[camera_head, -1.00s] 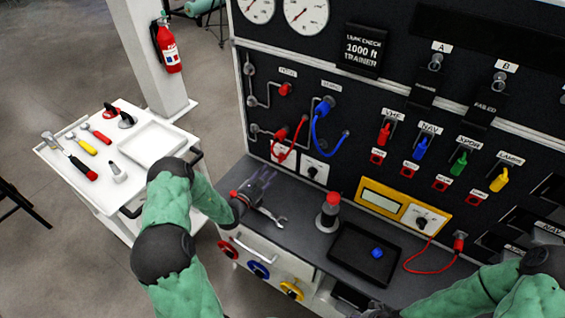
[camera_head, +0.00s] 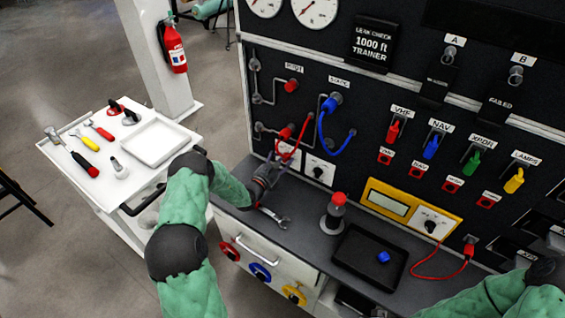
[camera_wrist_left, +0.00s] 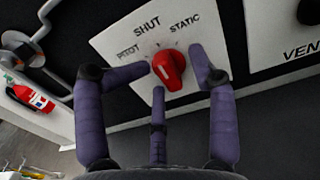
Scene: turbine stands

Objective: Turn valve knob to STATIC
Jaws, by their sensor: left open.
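The red valve knob (camera_wrist_left: 168,70) sits on a white plate (camera_wrist_left: 117,45) marked SHUT, STATIC and a third, partly blurred label. In the head view, my left gripper (camera_head: 272,170) is at the lower left of the black panel, in front of the plate (camera_head: 284,150), and hides the knob. My right arm shows at the lower right, its gripper out of view.
A wrench (camera_head: 273,216) lies on the counter below my left gripper. Red and blue hoses (camera_head: 321,128) hang close by. Beside the plate is a second white plate (camera_head: 320,171) with a black knob. A black tray (camera_head: 350,265) and red-capped bottle (camera_head: 335,212) stand further right.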

